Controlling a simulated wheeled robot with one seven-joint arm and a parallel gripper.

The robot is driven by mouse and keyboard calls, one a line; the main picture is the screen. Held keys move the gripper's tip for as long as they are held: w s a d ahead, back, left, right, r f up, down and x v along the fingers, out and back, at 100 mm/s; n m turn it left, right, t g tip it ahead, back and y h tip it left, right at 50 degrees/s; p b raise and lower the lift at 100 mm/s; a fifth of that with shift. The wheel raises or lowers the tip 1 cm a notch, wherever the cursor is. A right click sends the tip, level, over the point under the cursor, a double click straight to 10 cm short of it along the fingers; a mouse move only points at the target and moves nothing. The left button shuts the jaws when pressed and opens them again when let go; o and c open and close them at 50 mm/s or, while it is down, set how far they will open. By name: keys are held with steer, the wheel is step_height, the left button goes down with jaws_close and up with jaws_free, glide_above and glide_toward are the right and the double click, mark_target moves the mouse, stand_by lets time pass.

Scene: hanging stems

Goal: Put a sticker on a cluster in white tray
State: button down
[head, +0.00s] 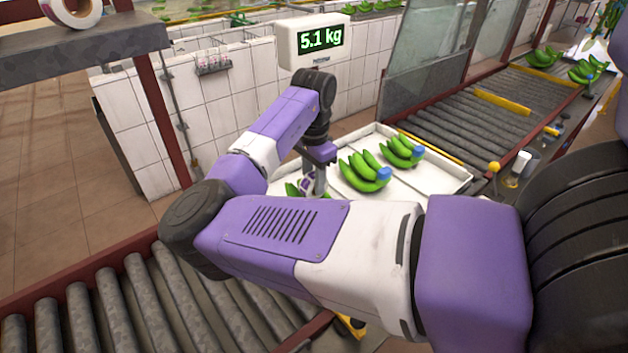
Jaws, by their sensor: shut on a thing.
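The white tray (445,188) sits in the middle of the head view. Two green banana clusters with blue ends lie in it: one near the middle (362,174) and one further right (402,153). A third green cluster (292,190) shows only in part, left of my gripper and mostly hidden by my arm. My gripper (311,188) points down over the left part of the tray, close to this third cluster. It is shut on a small white and purple piece (306,185), which looks like a sticker. Whether the piece touches the cluster is unclear.
A roll of tape or stickers (76,12) rests on a grey shelf at upper left. Roller conveyors run at lower left and upper right (470,115). More banana clusters (543,57) lie at far right.

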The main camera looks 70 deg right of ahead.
steer(key=shift+r+p, duration=3.9)
steer(key=shift+r, duration=0.55)
